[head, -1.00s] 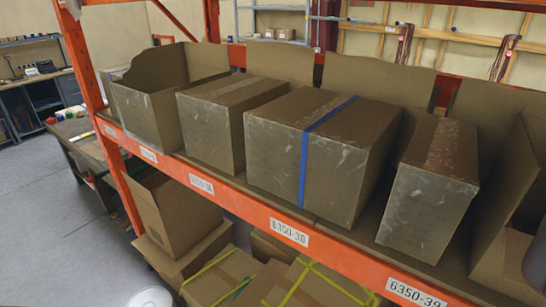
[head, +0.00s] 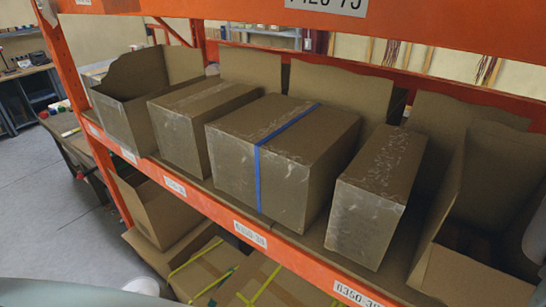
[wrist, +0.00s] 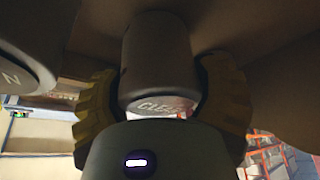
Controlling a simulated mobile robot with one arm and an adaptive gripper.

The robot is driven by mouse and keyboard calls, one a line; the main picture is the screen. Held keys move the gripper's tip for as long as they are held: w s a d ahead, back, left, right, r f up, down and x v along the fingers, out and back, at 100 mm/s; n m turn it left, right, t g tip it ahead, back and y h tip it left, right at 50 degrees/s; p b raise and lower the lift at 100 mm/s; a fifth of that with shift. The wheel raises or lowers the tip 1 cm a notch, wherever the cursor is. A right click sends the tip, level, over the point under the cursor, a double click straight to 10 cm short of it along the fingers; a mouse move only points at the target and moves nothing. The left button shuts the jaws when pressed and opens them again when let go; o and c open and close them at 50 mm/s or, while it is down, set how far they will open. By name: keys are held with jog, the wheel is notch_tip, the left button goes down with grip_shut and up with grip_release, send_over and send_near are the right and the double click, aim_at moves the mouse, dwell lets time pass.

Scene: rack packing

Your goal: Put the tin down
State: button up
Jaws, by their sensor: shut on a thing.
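The tin (wrist: 157,50) is a dull grey-brown cylinder with the letters "CLE" and part of another near its lower edge in the wrist view. My gripper (wrist: 160,78) has its yellow ridged fingers on both sides of the tin and is shut on it. A brown cardboard surface lies close around the tin's far end; I cannot tell whether the tin touches it. A second similar cylinder (wrist: 22,55), marked "N", is at the left of the wrist view. I cannot make out the tin or my gripper in the head view.
In the head view, an orange rack shelf (head: 250,234) holds closed boxes, one with a blue strap (head: 258,180). An open carton (head: 470,270) stands at the right and another open carton (head: 125,110) at the left. More cartons sit below. A second beam (head: 250,15) crosses above.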

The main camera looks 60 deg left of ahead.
jog(key=shift+a+f, duration=0.1)
jog(key=o, duration=0.8)
jog(key=shift+f, duration=0.1)
jog(key=shift+c, duration=0.2)
jog(key=o, duration=0.5)
jog(key=p+v, duration=0.7)
jog(key=v, duration=0.3)
jog(key=shift+s, duration=0.1)
jog(key=shift+b+v, duration=0.55)
jog(key=shift+v, duration=0.65)
